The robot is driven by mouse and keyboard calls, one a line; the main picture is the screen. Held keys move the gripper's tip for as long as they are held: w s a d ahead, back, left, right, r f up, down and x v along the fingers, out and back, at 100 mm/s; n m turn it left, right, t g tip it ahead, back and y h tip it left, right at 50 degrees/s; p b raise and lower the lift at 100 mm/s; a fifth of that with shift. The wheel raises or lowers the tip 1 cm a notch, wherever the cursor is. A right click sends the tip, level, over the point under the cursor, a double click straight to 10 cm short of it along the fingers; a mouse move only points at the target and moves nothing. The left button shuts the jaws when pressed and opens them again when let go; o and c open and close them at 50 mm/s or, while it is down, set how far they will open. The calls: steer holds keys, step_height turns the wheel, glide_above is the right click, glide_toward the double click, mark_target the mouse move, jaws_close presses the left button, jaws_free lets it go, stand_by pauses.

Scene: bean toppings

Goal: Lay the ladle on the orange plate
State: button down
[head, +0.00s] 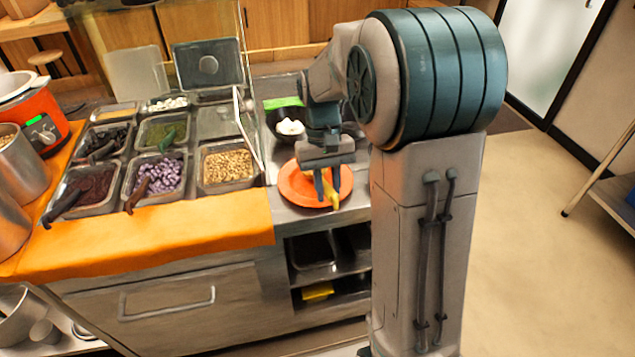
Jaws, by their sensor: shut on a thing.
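The orange plate (291,186) lies on the steel counter to the right of the food bins. My gripper (327,183) is over the plate, pointing down, with its fingers low over the plate's right half. It is shut on a slim yellow thing (333,198), which looks like the ladle. The yellow thing slants down toward the plate's front edge. I cannot tell whether it touches the plate, and part of it is hidden by the fingers.
Bins of toppings stand left of the plate, including purple cubes (163,174) and beans (228,166), some with dark or brown utensils. A bowl with white items (290,128) is behind the plate. An orange cloth (160,228) covers the counter's front left.

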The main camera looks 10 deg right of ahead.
steer(key=c, duration=1.2)
jaws_free()
steer(key=shift+o, duration=0.2)
steer(key=p+v, duration=0.1)
steer(key=v, duration=1.3)
